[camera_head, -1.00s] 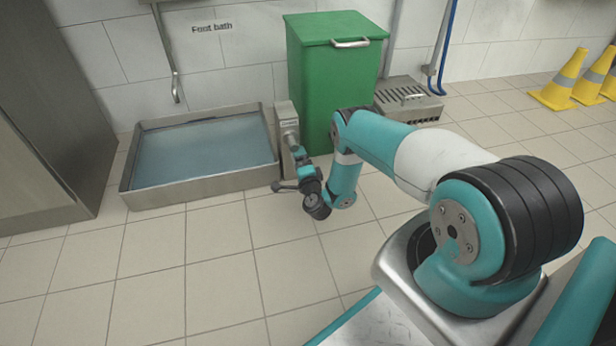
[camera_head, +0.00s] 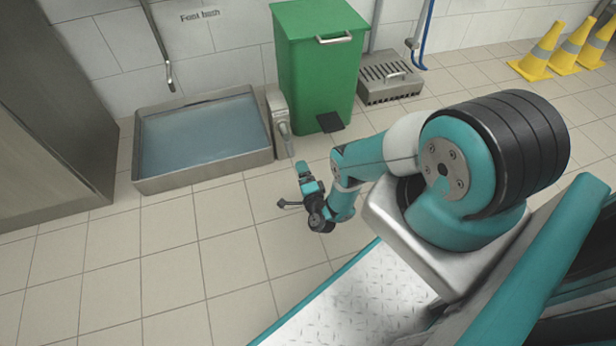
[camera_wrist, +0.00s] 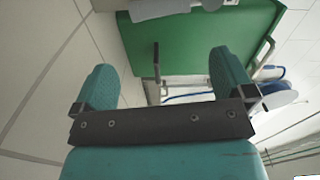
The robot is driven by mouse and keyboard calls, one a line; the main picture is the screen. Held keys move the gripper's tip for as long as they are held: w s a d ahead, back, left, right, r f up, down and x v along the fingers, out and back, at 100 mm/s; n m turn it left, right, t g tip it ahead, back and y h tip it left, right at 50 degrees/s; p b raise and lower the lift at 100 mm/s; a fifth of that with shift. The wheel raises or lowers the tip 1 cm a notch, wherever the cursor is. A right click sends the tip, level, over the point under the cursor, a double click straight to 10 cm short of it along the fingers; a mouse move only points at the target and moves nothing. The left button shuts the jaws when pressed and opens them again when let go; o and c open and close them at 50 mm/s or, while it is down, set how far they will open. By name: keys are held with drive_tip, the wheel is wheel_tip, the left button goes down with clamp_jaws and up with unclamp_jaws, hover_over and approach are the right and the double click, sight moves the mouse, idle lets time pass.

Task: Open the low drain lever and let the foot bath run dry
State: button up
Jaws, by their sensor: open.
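The foot bath (camera_head: 158,184) is a shallow steel basin against the wall at left in the head view, with bluish water (camera_head: 200,138) standing in it. A narrow grey drain post (camera_head: 277,104) stands at its right end. The drain lever (camera_head: 287,143) shows as a small light grey part low on the post's front, and its exact angle is hard to tell. My gripper (camera_head: 294,186) is low over the floor in front of the post, apart from it. In the wrist view my gripper (camera_wrist: 163,72) is open, with nothing between its two teal fingers.
A green bin (camera_head: 318,75) with a black pedal (camera_head: 330,121) stands right of the post. A slotted grey box (camera_head: 388,80) and yellow cones (camera_head: 540,55) stand farther right. A steel cabinet (camera_head: 50,120) is at left. The tiled floor before the bath is clear.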

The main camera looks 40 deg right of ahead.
drive_tip(key=shift+p+v, duration=0.7)
drive_tip(key=shift+v, duration=1.5)
